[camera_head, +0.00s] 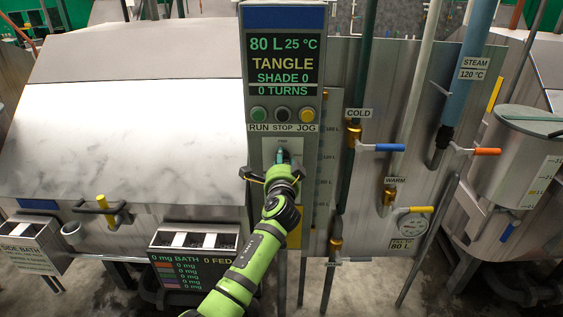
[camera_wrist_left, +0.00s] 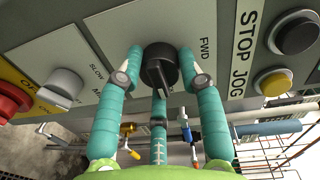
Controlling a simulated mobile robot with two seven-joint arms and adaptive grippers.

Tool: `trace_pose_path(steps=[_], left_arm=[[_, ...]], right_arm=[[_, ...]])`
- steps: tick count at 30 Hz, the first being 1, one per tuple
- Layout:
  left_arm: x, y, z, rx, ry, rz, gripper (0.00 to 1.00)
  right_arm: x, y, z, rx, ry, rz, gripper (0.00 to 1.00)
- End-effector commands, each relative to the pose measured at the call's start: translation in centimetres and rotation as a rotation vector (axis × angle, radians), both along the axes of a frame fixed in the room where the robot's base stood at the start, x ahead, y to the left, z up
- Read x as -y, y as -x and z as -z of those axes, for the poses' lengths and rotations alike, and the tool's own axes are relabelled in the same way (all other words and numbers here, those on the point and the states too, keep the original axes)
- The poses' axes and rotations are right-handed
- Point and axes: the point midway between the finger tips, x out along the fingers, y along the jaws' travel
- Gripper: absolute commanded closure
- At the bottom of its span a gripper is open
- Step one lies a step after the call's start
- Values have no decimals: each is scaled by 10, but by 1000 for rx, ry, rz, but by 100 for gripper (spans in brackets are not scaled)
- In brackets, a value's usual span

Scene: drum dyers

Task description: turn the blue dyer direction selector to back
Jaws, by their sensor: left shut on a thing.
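The blue dyer's control panel (camera_head: 284,17) stands upright in the middle of the head view, with a blue band on top. Its screen (camera_head: 283,62) reads 80 L, 25 °C, TANGLE, SHADE 0, 0 TURNS. The direction selector is a round black knob (camera_wrist_left: 157,66) on a pale plate, with a FWD label (camera_wrist_left: 203,48) beside it in the left wrist view. My left gripper (camera_head: 282,160) reaches the plate, and its teal fingers (camera_wrist_left: 161,72) are closed around the knob. In the head view the gripper hides most of the knob.
RUN (camera_head: 259,115), STOP (camera_head: 282,115) and JOG (camera_head: 306,115) buttons sit just above the selector. In the wrist view a grey SLOW knob (camera_wrist_left: 63,84) and a red button (camera_wrist_left: 10,98) sit beyond it. Blue (camera_head: 390,148) and orange (camera_head: 487,152) valve handles stand to the right.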

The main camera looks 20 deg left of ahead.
Motion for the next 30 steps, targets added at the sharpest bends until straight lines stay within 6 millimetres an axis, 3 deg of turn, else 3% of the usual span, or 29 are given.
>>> trace_pose_path(steps=[1,5,6,7,20,30], left_arm=[[4,-2,-9,18,-1,11,95],[4,-2,-9,18,2,12,95],[4,-2,-9,18,3,11,46],[4,-2,-9,18,3,11,39],[3,4,-4,9,4,5,39],[19,53,-5,9,5,8,39]], right_arm=[[0,0,0,0,0,0,60],[0,0,0,0,0,0,60],[0,0,0,0,0,0,60],[0,0,0,0,0,0,60],[0,1,0,-1,-1,-2,60],[-1,0,0,0,-1,-1,60]])
